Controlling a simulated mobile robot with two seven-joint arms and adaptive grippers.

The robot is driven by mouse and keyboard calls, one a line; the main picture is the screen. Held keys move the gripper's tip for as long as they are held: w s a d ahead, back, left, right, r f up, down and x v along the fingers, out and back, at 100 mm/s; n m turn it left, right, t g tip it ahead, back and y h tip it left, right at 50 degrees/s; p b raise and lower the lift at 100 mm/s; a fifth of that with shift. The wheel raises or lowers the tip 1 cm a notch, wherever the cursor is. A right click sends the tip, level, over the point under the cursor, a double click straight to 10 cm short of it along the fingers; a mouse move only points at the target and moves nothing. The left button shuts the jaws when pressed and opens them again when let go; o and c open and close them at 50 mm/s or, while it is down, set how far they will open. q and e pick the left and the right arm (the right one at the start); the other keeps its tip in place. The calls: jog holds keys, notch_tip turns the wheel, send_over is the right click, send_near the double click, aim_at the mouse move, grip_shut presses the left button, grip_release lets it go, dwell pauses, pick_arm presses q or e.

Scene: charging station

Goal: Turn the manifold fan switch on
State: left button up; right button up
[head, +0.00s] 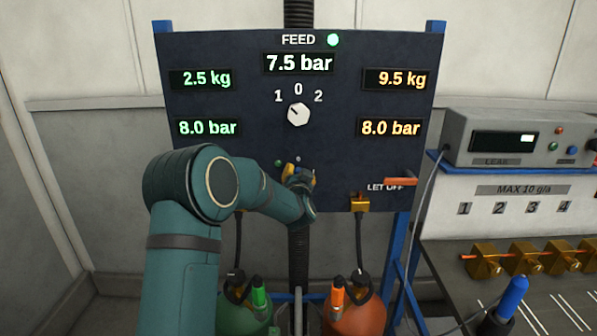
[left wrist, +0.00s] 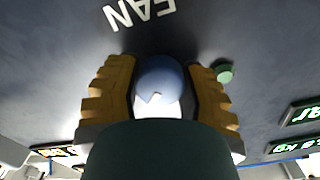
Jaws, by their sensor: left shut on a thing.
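The fan switch is a round bluish knob with a pale, notched lower part (left wrist: 158,78), under the upside-down FAN lettering (left wrist: 140,12) in the left wrist view. My left gripper (left wrist: 160,95) has its yellow ridged fingers on both sides of the knob and is shut on it. In the head view the left gripper (head: 297,172) is at the panel's lower middle and hides the knob. A dull green round lamp (left wrist: 224,72) sits beside the fingers; it also shows in the head view (head: 278,163). My right gripper is not in view.
The dark panel (head: 240,65) carries a white selector knob (head: 298,114), a lit green FEED lamp (head: 333,40) and an orange LET OFF lever (head: 400,181). Green (head: 240,318) and orange (head: 355,318) cylinders stand below. A bench with brass blocks (head: 485,261) is at right.

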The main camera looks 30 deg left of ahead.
pick_arm(q)
jog(key=m, duration=0.2)
jog(key=m+p, duration=0.2)
jog(key=m, duration=0.1)
jog(key=shift+w+d+r+m, duration=0.1)
jog(key=shift+r+m, duration=0.2)
jog(key=shift+f+m+p, duration=0.15)
jog(key=shift+m+p, duration=0.9)
jog(key=shift+m, duration=0.95)
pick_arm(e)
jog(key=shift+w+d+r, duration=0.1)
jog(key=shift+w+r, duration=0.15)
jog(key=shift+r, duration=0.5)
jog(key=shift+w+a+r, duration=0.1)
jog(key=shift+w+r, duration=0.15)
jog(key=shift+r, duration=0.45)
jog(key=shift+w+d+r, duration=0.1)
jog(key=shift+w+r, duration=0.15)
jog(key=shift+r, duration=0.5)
pick_arm(q)
jog(key=o, duration=1.2)
jog(key=shift+f, duration=0.1)
jog(key=shift+s+d, duration=0.2)
jog(key=shift+s, duration=0.2)
jog(key=v, duration=1.1)
